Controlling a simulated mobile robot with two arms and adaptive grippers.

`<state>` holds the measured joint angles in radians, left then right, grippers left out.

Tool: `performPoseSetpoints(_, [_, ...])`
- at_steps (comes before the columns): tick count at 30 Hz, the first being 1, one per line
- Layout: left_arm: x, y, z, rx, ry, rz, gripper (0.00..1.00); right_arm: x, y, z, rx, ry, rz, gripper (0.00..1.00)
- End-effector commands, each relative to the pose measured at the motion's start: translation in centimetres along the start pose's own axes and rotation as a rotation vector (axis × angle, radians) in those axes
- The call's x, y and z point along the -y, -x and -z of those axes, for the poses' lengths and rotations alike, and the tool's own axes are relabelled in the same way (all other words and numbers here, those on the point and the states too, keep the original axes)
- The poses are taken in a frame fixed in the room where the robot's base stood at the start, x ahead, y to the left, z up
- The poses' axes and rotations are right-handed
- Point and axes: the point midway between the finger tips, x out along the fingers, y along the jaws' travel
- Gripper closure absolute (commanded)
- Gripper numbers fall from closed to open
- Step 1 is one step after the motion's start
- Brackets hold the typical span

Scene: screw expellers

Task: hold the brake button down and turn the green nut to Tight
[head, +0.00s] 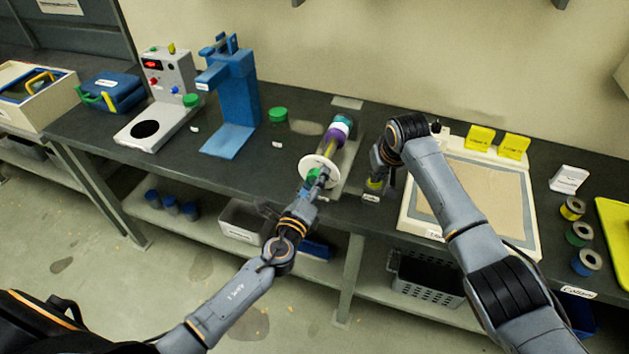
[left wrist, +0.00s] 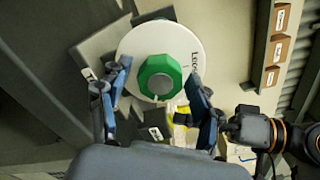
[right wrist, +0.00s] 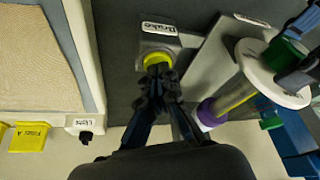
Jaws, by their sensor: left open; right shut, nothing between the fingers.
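The green nut (left wrist: 160,77) sits at the centre of a white disc (left wrist: 197,50) with lettering partly readable as "Loo...". In the head view the green nut (head: 314,177) is at the near end of the horizontal screw. My left gripper (left wrist: 158,112) is open, its fingers on either side of the nut and apart from it. The yellow brake button (right wrist: 157,60) stands on a grey block labelled "Brake" (right wrist: 160,28). My right gripper (right wrist: 158,82) is shut and empty, its fingertips at the button. Whether the button is pressed down cannot be told.
The screw carries purple and teal collars (head: 338,130) behind the disc. A blue press (head: 232,100) stands to the left and a framed tray (head: 468,190) to the right. Loose collars (head: 578,234) lie at the far right.

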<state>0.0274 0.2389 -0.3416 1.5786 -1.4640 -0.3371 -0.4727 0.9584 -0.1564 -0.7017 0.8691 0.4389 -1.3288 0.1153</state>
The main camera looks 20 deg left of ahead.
Motion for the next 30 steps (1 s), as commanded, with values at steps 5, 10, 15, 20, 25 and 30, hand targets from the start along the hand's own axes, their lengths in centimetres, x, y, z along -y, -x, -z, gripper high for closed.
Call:
performPoseSetpoints(5, [-0.1,1.2,0.0,0.0,0.0,-0.001,0.36,0.0,-0.1,-0.1,0.002,0.0,0.0,1.0])
performPoseSetpoints(10, [-0.1,2.6,0.0,0.0,0.0,-0.001,0.36,0.0,-0.1,-0.1,0.002,-0.001,0.0,1.0])
performPoseSetpoints(15, [-0.1,3.9,0.0,-0.001,0.0,0.0,0.36,0.0,-0.1,-0.1,0.003,-0.001,0.0,1.0])
performPoseSetpoints(20, [0.0,5.2,0.0,0.0,0.002,0.0,0.36,0.0,-0.1,-0.1,0.003,-0.001,0.0,1.0])
performPoseSetpoints(25, [-0.1,6.6,0.0,0.0,0.0,-0.001,0.36,0.0,-0.1,-0.1,0.003,-0.001,0.0,1.0])
performPoseSetpoints(30, [0.0,7.7,0.0,-0.001,0.001,0.0,0.36,0.0,-0.1,-0.1,0.003,-0.001,0.0,1.0])
